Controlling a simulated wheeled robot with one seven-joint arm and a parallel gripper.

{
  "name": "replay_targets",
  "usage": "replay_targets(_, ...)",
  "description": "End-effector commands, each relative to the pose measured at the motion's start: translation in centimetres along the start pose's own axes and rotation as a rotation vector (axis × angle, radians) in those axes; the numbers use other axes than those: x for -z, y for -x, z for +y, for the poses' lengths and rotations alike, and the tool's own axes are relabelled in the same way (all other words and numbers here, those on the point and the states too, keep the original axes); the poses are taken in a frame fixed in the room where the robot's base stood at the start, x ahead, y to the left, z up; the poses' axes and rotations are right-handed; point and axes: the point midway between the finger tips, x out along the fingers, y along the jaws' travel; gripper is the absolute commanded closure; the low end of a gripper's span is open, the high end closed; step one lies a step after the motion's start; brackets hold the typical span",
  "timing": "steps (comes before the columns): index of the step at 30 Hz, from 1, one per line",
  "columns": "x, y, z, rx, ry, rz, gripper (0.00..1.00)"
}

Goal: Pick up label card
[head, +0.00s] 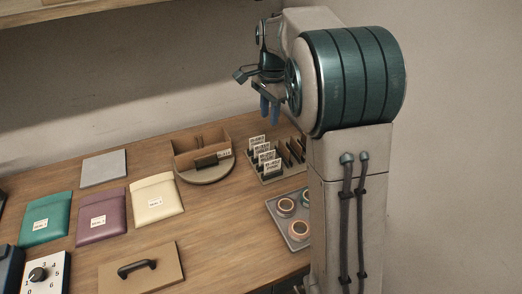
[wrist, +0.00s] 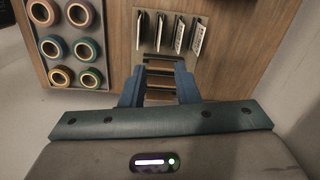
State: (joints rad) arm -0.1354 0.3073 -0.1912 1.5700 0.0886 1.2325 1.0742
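Several white label cards (head: 267,155) with dark printing stand upright in a light rack (head: 254,178) at the back right of the table. In the wrist view, the cards (wrist: 180,35) show edge-on near the top, in the same rack (wrist: 149,42). My gripper (head: 269,112) hangs above the table near the rack in the head view. In the wrist view, the two blue fingers of my gripper (wrist: 158,72) stand apart, with no card between them. The fingertips are below the cards in that picture and look clear of them.
A grey tray of tape rolls (head: 299,241) sits in front of the rack; the wrist view shows that tray (wrist: 62,65) at left. A cardboard box (head: 190,148) stands on a round turntable (head: 206,177) left of the rack. Coloured envelopes (head: 103,220) lie further left.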

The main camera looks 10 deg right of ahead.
Motion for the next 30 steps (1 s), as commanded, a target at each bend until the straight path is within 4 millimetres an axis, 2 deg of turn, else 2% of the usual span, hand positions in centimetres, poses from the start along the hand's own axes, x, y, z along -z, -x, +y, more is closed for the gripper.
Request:
replay_targets(3,0.8,-1.1,-2.4,-0.025,-0.103,0.004,0.72)
replay_targets(9,1.4,-2.0,-4.3,-0.044,-0.199,0.009,0.72)
replay_targets(14,1.4,-3.6,-4.4,-0.049,-0.214,0.009,0.72)
replay_targets(21,1.4,-8.3,-4.1,-0.049,-0.212,0.010,0.72)
replay_targets(24,1.5,-9.7,-4.0,-0.048,-0.211,0.010,0.72)
replay_targets(30,1.4,-11.0,-4.0,-0.047,-0.211,0.011,0.72)
